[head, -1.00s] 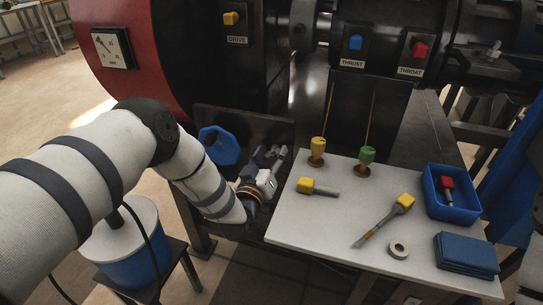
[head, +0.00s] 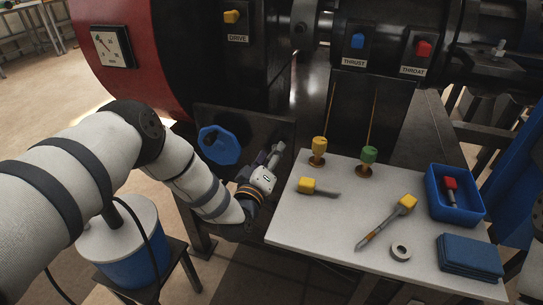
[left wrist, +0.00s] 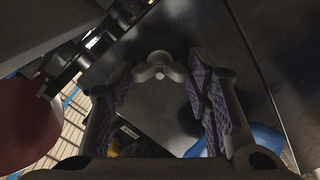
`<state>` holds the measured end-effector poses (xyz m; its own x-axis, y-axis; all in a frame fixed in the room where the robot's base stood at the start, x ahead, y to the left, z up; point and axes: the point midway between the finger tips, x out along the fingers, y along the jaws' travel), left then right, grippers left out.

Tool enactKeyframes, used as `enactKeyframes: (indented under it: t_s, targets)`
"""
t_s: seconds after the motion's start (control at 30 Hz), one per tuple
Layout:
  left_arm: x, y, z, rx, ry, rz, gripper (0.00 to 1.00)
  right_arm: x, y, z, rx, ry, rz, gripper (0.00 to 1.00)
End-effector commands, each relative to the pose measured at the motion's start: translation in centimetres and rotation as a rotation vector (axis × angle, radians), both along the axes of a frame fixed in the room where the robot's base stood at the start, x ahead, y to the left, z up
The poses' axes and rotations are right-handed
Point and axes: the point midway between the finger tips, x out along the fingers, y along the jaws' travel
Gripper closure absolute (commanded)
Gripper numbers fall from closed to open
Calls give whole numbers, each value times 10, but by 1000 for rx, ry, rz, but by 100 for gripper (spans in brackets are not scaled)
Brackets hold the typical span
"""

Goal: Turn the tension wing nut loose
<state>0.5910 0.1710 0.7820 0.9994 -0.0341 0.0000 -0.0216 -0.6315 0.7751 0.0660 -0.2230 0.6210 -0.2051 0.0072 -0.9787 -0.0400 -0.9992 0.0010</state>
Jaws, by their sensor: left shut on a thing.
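The wing nut (left wrist: 158,68) is a grey piece with rounded lobes in the left wrist view, in front of a dark panel. My left gripper (left wrist: 162,76) has its purple-padded fingers on both sides of it, closed on its wings. In the head view my left gripper (head: 272,160) reaches to the dark panel below the machine, right of a blue knob. My right gripper is not in view.
The blue knob (head: 220,145) is close left. A blue-and-white drum (head: 130,245) stands under my left arm.

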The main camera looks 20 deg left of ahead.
Motion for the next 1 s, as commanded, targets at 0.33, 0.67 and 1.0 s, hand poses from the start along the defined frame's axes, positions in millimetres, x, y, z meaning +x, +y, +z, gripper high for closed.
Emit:
enactKeyframes:
  t_s: [0.33, 0.67, 1.0]
  targets:
    - [0, 0, -1, -3, 2, -1, 44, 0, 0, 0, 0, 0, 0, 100]
    - [-1, 0, 0, -1, 1, -1, 35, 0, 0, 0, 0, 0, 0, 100]
    - [-73, 2, -1, -3, 7, -2, 35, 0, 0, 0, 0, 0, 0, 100]
